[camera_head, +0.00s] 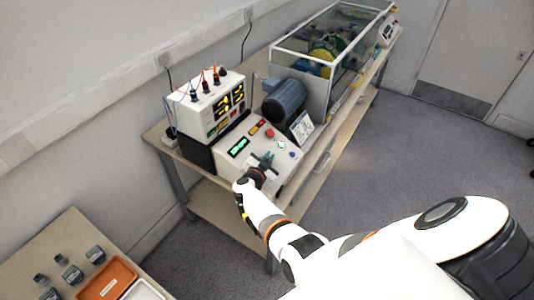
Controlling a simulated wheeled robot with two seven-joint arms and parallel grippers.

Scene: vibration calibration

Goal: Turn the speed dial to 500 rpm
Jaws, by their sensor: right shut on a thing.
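The control box (231,168) is a cream sloped panel at the near end of the bench, with a lit green display (238,147), a red button (269,133) and a small blue knob (291,155). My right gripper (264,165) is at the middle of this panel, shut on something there. The speed dial is hidden by the gripper, and its setting cannot be made out. The display digits are too small to read. My left gripper is not in view.
A power supply (199,117) with yellow digits stands behind the panel. A blue motor (285,102) and a glass-walled enclosure (357,50) stand along the bench. A side table at lower left holds an orange tray (125,271) and several small dark-labelled items. The floor (395,150) right of the bench is clear.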

